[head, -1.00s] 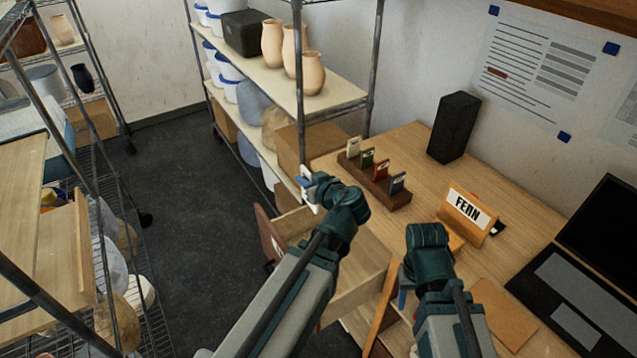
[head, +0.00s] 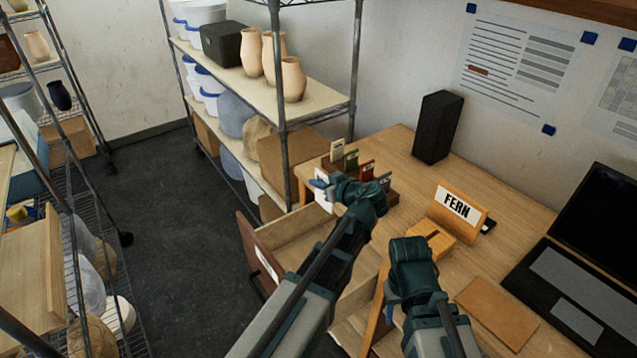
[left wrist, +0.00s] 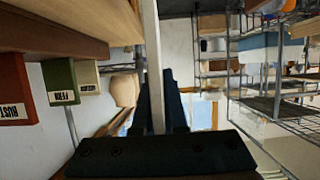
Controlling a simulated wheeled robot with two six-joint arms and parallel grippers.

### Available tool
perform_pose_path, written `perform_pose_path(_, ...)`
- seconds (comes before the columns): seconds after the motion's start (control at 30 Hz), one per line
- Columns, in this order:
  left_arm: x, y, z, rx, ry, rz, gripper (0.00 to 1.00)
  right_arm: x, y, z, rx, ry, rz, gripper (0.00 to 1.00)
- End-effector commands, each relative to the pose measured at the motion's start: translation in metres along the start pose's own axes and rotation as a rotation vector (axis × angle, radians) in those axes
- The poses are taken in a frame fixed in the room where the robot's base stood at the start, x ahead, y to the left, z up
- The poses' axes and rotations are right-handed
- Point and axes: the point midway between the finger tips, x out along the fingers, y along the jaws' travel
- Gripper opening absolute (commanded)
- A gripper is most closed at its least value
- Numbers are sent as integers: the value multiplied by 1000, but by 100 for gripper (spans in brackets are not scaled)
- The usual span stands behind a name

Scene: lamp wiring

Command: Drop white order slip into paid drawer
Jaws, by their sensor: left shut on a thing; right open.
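My left gripper (head: 324,186) is shut on the white order slip (head: 322,198) and holds it upright. In the left wrist view the slip (left wrist: 153,65) shows nearly edge-on as a thin pale strip between the dark fingers (left wrist: 157,105). An open drawer (head: 308,240) juts out from under the desk, with a white label (head: 267,264) on its brown front that I cannot read. The gripper and slip appear above the drawer's back part, near the desk edge. My arm hides part of the drawer. My right gripper (head: 391,296) is open and empty by the desk's front edge.
A rack of colored tags (head: 368,172) stands on the desk close behind my left gripper. A FERN sign (head: 459,207), a black speaker (head: 438,127), a brown envelope (head: 497,310) and a laptop (head: 560,300) are also there. Wire shelving (head: 280,100) stands behind the drawer.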

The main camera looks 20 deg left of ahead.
Motion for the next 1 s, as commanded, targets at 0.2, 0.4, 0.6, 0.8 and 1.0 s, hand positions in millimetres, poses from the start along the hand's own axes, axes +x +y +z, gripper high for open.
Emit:
perform_pose_path(0.2,12,0,29,0,0,0,0,31,-3,-2,0,0,0,50)
perform_pose_path(0.4,18,0,42,0,0,0,0,45,-4,-3,0,0,0,50)
perform_pose_path(0.6,17,0,41,0,0,0,0,44,-4,-3,0,0,0,50)
perform_pose_path(0.8,17,0,41,0,0,0,29,44,-4,-3,0,0,0,50)
perform_pose_path(1.0,17,0,41,0,0,0,44,44,-4,-3,0,0,0,50)
